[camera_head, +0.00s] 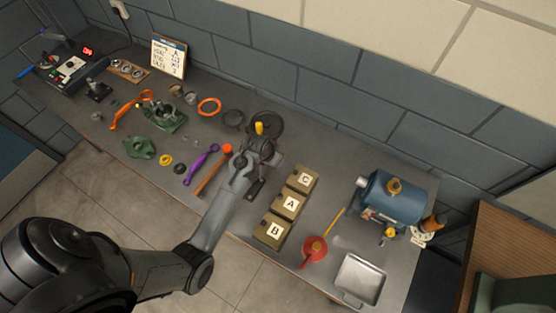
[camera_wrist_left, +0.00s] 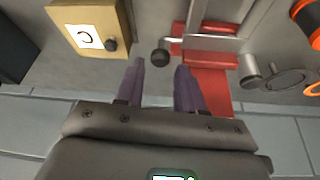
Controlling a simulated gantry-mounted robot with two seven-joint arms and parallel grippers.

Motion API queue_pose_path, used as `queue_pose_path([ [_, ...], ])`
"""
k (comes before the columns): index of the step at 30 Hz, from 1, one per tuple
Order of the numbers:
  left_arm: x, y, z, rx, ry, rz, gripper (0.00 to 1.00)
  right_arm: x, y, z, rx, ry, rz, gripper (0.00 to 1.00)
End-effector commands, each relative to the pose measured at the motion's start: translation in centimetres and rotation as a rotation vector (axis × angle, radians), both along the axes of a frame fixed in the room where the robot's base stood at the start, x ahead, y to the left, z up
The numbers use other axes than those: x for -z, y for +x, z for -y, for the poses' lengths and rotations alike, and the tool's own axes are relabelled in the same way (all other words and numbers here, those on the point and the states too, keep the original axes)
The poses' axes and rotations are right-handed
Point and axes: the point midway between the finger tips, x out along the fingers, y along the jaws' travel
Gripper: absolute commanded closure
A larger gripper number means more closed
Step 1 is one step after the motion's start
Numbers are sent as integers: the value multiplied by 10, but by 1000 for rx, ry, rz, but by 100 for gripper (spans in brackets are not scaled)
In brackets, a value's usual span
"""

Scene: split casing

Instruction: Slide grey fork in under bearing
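My left gripper (camera_wrist_left: 162,70) has its two fingers apart, with nothing seen between them. In the head view it is over the middle of the bench, beside a dark round piece with a yellow part (camera_head: 259,128) on it. A red block with grey metal parts (camera_wrist_left: 205,80) lies beyond the fingers in the left wrist view, partly hidden by one finger. I cannot surely pick out the grey fork or the bearing; a grey bar (camera_wrist_left: 208,55) crosses the red block. My right gripper is not in view.
Boxes marked C (camera_head: 305,179), A (camera_head: 289,204) and B (camera_head: 273,230) stand right of my gripper. A purple fork (camera_head: 200,163), an orange ring (camera_head: 209,107) and a dark ring (camera_head: 232,118) lie left. A blue tank (camera_head: 392,195) and metal tray (camera_head: 359,278) are farther right.

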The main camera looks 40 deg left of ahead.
Motion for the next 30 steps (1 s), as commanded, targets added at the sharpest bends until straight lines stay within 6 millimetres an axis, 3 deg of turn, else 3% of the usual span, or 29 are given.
queue_pose_path([
  [10,40,17,-1,0,0,0,62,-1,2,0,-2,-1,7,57],
  [24,48,20,-1,0,1,1,62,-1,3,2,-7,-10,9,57],
  [30,47,20,-1,0,1,1,93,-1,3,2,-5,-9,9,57],
])
